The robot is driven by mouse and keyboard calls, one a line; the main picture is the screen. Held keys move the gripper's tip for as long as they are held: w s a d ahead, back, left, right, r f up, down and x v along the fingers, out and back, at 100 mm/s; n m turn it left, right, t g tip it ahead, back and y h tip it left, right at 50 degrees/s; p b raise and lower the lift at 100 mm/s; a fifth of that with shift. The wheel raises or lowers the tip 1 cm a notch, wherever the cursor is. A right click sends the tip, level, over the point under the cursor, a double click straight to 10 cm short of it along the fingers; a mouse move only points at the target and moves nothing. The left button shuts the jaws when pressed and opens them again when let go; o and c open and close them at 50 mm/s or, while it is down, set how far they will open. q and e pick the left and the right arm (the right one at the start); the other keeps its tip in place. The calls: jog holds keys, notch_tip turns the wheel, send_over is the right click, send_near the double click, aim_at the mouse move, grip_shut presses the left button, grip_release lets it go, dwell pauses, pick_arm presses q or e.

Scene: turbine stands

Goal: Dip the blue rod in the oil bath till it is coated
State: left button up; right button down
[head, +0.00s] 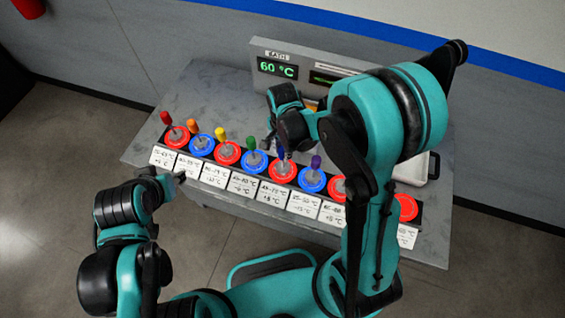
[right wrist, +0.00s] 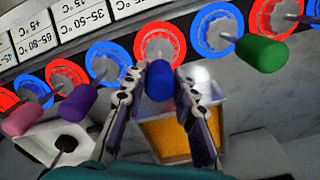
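The blue rod (right wrist: 159,80) stands in a red round holder (right wrist: 160,42), which also shows in the head view (head: 283,171). My right gripper (right wrist: 162,75) has its fingers on either side of the rod's blue end, with small gaps left between them. In the head view my right gripper (head: 286,152) partly covers the blue rod. The oil bath (right wrist: 196,147) holds orange-yellow liquid beneath the right fingers in the wrist view; my arm mostly hides it in the head view. My left gripper (head: 172,178) is at the table's front left, apart from the rods; its finger opening is unclear.
Other rods stand in red and blue holders in a row, among them green (head: 251,143), yellow (head: 220,134) and purple (head: 316,162). White temperature labels (head: 243,184) line the front. A bath display (head: 278,68) reads 60 °C. The table's back left is clear.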

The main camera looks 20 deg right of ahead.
jog(key=shift+r+p, duration=0.5)
jog(key=shift+r, duration=0.2)
dwell(0.3)
jog(key=shift+r+p, duration=0.5)
jog(key=shift+r, duration=0.3)
